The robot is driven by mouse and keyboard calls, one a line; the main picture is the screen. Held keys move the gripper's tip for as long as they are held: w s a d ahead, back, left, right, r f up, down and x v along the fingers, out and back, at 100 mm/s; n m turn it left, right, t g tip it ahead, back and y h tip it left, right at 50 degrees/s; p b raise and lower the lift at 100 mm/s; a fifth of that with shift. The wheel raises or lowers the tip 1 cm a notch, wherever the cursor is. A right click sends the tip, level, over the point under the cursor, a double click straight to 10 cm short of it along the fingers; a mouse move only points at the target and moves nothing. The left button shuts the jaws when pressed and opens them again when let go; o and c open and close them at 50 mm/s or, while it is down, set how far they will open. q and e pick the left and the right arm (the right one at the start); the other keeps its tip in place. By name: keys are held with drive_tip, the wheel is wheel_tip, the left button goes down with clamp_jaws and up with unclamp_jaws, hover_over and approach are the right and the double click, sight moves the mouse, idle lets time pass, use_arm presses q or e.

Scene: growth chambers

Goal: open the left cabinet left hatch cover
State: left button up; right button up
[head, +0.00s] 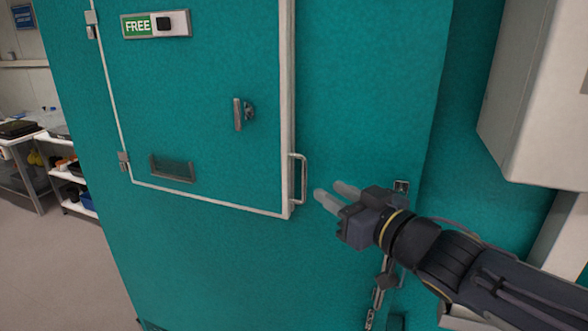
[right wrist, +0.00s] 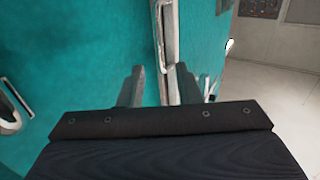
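The teal cabinet front carries a panel (head: 200,90) edged in white, with hinges on its left side; it looks closed. A metal latch (head: 243,114) sits on the panel. A pale loop handle (head: 300,180) stands at its lower right edge. My right gripper (head: 334,194) is just right of this handle, fingers pointing left, apart and with nothing seen held. In the right wrist view its fingers (right wrist: 157,85) are spread, with a pale upright bar (right wrist: 166,40) ahead between them; I cannot tell whether they touch it. My left gripper is not in view.
A green FREE sign (head: 156,24) is at the panel's top. A pale box (head: 535,95) juts out at the upper right, near my right arm. Metal latch hardware (head: 378,295) runs below the gripper. Shelves (head: 70,177) and open floor (head: 60,270) lie at the left.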

drive_tip(key=b+x, duration=0.1)
drive_tip(key=x, duration=0.6)
drive_tip(key=shift+w+a, duration=0.15)
clamp_jaws()
